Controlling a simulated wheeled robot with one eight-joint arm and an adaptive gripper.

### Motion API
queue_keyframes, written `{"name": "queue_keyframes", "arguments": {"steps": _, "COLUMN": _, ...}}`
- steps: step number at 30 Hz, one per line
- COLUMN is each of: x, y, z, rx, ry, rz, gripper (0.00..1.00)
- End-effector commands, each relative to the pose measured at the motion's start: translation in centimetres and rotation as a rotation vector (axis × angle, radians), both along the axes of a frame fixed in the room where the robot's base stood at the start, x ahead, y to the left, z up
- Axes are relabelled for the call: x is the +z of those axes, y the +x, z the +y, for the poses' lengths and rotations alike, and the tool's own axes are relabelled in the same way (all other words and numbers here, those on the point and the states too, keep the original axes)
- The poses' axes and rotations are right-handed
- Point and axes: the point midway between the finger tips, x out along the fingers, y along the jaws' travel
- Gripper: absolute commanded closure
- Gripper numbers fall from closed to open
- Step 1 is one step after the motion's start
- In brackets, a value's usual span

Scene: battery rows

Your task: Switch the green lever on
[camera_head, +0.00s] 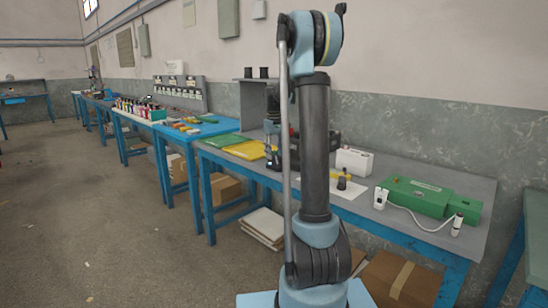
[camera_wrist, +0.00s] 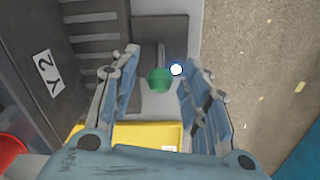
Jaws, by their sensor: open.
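The green lever (camera_wrist: 159,80) shows in the wrist view as a green knob on a grey stem, over a grey plate (camera_wrist: 174,29). My gripper (camera_wrist: 161,58) is open, with one finger on each side of the knob in the picture. I see a gap between the knob and each finger; whether the knob lies at fingertip depth I cannot tell. A small white round spot (camera_wrist: 176,69) shows just right of the knob. In the head view my arm hides much of this spot, and I cannot make out the lever there.
A yellow panel (camera_wrist: 130,137) lies below the knob. The workbench (camera_head: 405,174) carries a green case (camera_head: 414,197) and a white box (camera_head: 354,161) at right.

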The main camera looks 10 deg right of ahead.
Motion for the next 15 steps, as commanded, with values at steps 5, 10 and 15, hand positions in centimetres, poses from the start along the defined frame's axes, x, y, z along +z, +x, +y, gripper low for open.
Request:
{"name": "queue_keyframes", "arguments": {"steps": 5, "x": -1.19, "y": 0.02, "z": -0.04, "rx": 0.000, "ry": 0.000, "rz": 0.000, "gripper": 0.57}}
{"name": "queue_keyframes", "arguments": {"steps": 10, "x": -1.41, "y": 0.02, "z": -0.05, "rx": 0.000, "ry": 0.000, "rz": 0.000, "gripper": 0.57}}
{"name": "queue_keyframes", "arguments": {"steps": 15, "x": -1.39, "y": 0.01, "z": -0.05, "rx": 0.000, "ry": 0.000, "rz": 0.000, "gripper": 0.62}}
